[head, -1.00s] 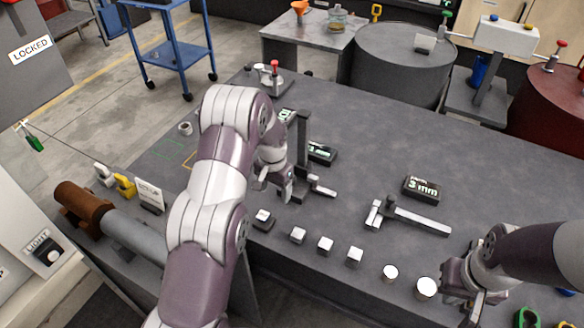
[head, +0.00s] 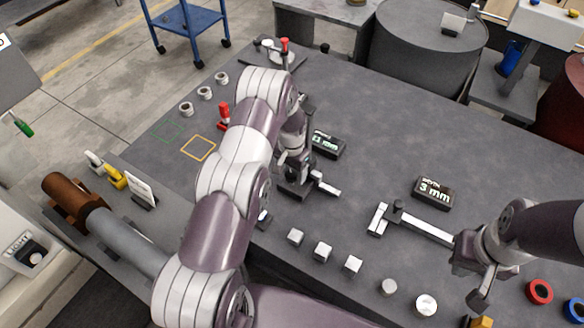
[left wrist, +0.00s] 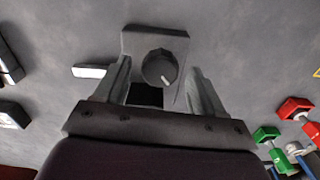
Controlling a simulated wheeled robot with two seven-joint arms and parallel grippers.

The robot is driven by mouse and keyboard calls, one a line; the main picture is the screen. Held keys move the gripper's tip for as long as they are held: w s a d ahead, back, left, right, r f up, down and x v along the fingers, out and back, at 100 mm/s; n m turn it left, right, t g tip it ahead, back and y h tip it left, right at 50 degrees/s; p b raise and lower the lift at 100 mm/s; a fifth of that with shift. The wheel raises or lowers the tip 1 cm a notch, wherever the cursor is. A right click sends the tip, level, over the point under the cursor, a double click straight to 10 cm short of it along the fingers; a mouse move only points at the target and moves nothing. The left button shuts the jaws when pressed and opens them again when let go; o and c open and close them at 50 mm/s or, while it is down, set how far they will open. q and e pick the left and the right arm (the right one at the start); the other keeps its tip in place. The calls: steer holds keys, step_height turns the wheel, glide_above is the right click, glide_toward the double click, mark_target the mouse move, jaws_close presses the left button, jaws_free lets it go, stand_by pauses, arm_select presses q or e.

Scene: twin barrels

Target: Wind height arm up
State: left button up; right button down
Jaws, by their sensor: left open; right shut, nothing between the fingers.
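The height gauge stands on the dark table, with its pale arm (head: 326,184) sticking out to the right, low above the tabletop. My left arm hides much of its column in the head view. My left gripper (head: 293,176) is at the gauge. In the left wrist view, the open fingers (left wrist: 160,85) stand on either side of a round dark knob (left wrist: 158,68) with a white mark, on a grey block (left wrist: 138,42). I cannot tell whether they touch the knob. My right gripper (head: 482,284) is shut and empty, near the table's front right.
A display block (head: 328,144) stands behind the gauge, and a "3 mm" block (head: 432,192) to the right. A caliper-like tool (head: 415,224) lies before it. Several small blocks and discs (head: 323,251) line the front edge. A red-topped piece (head: 224,115) stands left of my arm.

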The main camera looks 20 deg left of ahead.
arm_select(q)
steer(key=shift+w+f, duration=0.15)
steer(key=shift+f, duration=0.05)
steer(key=shift+s+r, duration=0.1)
steer(key=shift+s, duration=0.1)
steer(key=c, duration=1.1)
steer(key=shift+o, duration=0.2)
steer(key=m+b, duration=0.2)
steer(key=m, duration=0.1)
steer(key=m+b, duration=0.2)
steer(key=m, duration=0.3)
steer(key=shift+d+m, duration=0.1)
steer(key=shift+m, duration=0.2)
